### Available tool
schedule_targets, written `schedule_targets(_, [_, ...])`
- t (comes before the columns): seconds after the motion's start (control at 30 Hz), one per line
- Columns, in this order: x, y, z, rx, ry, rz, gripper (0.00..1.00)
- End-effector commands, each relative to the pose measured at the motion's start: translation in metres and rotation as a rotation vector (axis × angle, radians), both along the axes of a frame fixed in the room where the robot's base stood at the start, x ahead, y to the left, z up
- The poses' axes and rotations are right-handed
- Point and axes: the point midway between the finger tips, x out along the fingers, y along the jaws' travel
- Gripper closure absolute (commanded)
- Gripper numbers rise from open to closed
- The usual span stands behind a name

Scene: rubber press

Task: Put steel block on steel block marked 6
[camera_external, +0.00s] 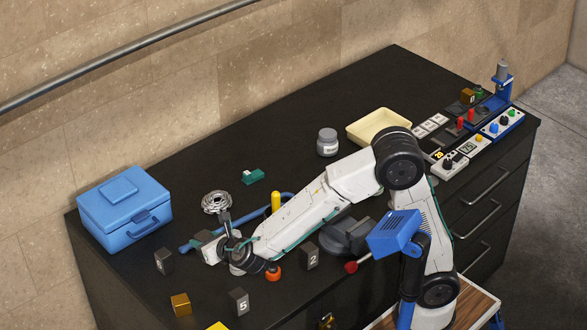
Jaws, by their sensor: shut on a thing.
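My gripper (217,232) is at the left-middle of the black bench top, at the end of my white arm. It is shut on a small dark grey thing, apparently a steel block; fingers and wrist hide most of it. A dark grey block (163,261) stands to the left of the gripper; its pale mark is too small to read surely. A grey block marked 5 (240,303) stands near the front edge. A grey block marked 2 (312,257) stands right of the gripper, beside my forearm.
A blue toolbox (124,212) stands at the left end. A brass cube (181,304) lies near the front. A metal coil (216,202) and a green block (252,176) lie behind the gripper. A grey jar (327,142) and cream tray (378,127) stand farther right. The back middle is clear.

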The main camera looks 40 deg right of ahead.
Motion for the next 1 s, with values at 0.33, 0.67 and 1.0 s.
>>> schedule_targets(0.33, [0.075,0.035,-0.007,0.002,-0.003,-0.002,1.00])
schedule_targets(0.67, [0.120,0.057,-0.010,0.002,-0.003,-0.001,1.00])
schedule_targets(1.0, [0.130,0.062,-0.031,-0.003,0.000,0.000,1.00])
